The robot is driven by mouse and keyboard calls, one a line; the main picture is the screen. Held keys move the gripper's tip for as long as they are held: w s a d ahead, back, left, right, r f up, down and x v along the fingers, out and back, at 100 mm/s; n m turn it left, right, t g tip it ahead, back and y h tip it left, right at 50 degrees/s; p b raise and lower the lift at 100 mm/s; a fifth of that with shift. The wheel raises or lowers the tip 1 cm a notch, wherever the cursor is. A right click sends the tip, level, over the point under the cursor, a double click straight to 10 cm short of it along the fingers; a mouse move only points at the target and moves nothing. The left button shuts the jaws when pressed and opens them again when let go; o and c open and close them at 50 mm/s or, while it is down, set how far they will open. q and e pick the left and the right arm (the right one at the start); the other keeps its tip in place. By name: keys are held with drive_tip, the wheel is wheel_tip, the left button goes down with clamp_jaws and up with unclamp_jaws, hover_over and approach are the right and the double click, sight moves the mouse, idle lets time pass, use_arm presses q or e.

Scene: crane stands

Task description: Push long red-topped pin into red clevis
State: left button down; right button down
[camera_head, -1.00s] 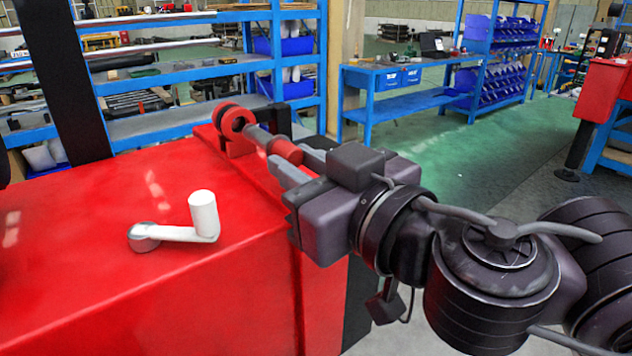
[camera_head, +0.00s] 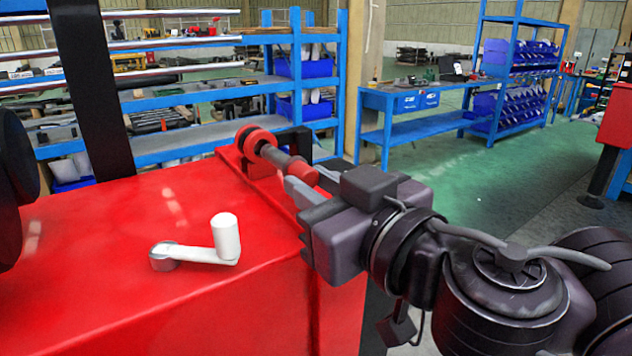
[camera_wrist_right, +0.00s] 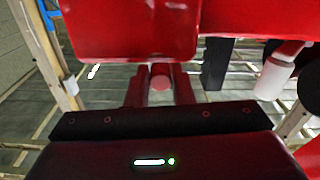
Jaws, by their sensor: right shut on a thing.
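The red clevis (camera_head: 247,137) stands at the far right corner of the red housing in the head view. The long pin has a grey shaft (camera_head: 281,157) and a red top (camera_head: 303,173). The shaft runs in line with the clevis eye, and its far end meets the clevis; how deep it sits is hidden. My right gripper (camera_head: 302,186) is shut on the pin near its red top, coming from the right. In the right wrist view, the red top (camera_wrist_right: 161,77) shows between the two fingers. My left gripper is not in view.
The red housing (camera_head: 110,260) fills the lower left. A white-handled crank (camera_head: 225,238) stands on it, left of my right gripper. A black upright (camera_head: 92,90) rises at the left. Blue shelves (camera_head: 190,105) stand behind. Open green floor (camera_head: 430,180) lies to the right.

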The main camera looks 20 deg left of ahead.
sight(285, 154)
drive_tip(key=shift+b+x, duration=0.55)
drive_tip(key=shift+x, duration=1.15)
idle(1.2)
drive_tip(key=shift+w+a, duration=0.35)
drive_tip(key=shift+a, duration=0.1)
idle(0.8)
idle(0.4)
drive_tip(key=shift+w+a+r+b, duration=0.1)
drive_tip(key=shift+w+a+b, duration=0.3)
drive_tip(key=shift+a, duration=0.05)
idle(0.5)
drive_tip(key=shift+w+a+r, duration=0.1)
drive_tip(key=shift+r, duration=0.05)
drive_tip(key=shift+w+a+r+b, duration=0.1)
drive_tip(key=shift+w+a+b, duration=0.1)
drive_tip(key=shift+b, duration=0.25)
idle(0.7)
